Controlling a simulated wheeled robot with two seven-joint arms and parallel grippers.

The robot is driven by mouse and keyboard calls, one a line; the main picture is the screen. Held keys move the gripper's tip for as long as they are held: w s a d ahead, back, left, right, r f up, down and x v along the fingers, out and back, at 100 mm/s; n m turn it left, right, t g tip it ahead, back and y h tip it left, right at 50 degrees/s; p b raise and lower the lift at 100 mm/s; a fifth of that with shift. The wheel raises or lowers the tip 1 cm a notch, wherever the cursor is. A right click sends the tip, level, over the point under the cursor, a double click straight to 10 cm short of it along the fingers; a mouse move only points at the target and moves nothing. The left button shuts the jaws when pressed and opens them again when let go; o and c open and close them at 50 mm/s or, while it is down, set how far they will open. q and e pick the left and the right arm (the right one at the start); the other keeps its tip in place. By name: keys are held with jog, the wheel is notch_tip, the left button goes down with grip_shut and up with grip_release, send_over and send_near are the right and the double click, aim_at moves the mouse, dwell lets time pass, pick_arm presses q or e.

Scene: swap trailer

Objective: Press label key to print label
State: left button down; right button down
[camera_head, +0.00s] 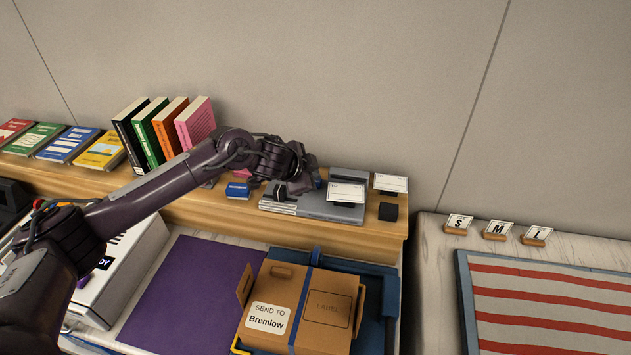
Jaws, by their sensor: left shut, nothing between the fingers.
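A grey label printer (347,208) sits on the wooden shelf at the middle, with a white label card (346,193) standing at its front. My left gripper (303,187) is over the left part of the printer, shut and empty, fingers pointing down and right. A small blue part (318,184) shows beside its fingertips; I cannot tell whether they touch it. The label key is not clearly made out, and the gripper hides part of the printer top. A brown carton (285,291) marked "SEND TO Bremlow" lies below, with a box printed "LABEL" on its top. My right gripper is not in view.
Upright books (165,130) and flat books (70,143) stand on the shelf to the left. A small blue box (238,190) and a black block (388,212) flank the printer. A second card (391,183) stands behind. A purple mat (190,295) lies in front.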

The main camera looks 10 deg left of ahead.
pick_arm(q)
jog(key=shift+f, duration=0.5)
dwell(0.5)
jog(key=shift+r, duration=0.1)
jog(key=shift+r+p, duration=0.65)
jog(key=shift+r, duration=0.15)
jog(key=shift+r, duration=0.15)
notch_tip(320, 180, up, 5)
jog(key=p, duration=0.5)
dwell(0.7)
